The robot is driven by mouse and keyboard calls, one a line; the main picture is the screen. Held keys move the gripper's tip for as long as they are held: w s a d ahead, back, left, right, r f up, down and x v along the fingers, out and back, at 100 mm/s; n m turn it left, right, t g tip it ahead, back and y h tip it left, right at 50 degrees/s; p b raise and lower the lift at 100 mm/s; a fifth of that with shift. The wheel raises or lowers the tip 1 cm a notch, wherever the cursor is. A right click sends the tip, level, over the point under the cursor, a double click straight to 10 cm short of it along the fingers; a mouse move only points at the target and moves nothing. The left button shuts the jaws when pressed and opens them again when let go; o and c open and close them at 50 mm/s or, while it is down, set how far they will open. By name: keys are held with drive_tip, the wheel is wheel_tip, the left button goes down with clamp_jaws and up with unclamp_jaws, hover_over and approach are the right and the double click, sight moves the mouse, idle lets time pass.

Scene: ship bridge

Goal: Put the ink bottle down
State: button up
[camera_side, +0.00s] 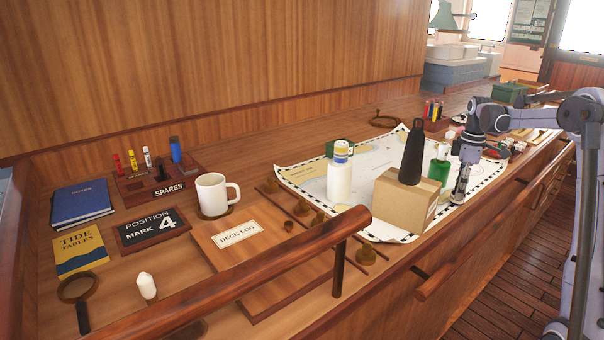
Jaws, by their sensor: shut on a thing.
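The fingers are seen edge-on, so the exact contact is hard to see. The bottle looks upright; its lower part is partly hidden by the box, and I cannot tell whether its base touches the chart.
The cardboard box (403,203) carries a dark tapered bottle (412,153). A white bottle with a yellow-and-blue top (340,176) stands on the chart (375,160). A wooden rail (250,265) runs along the front. A mug (213,193) and the deck log board (228,257) are left.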

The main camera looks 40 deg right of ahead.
drive_tip(key=o, duration=1.2)
drive_tip(key=shift+f, duration=0.15)
wheel_tip(320, 180, up, 12)
drive_tip(key=shift+r, duration=0.2)
drive_tip(key=shift+w, duration=0.1)
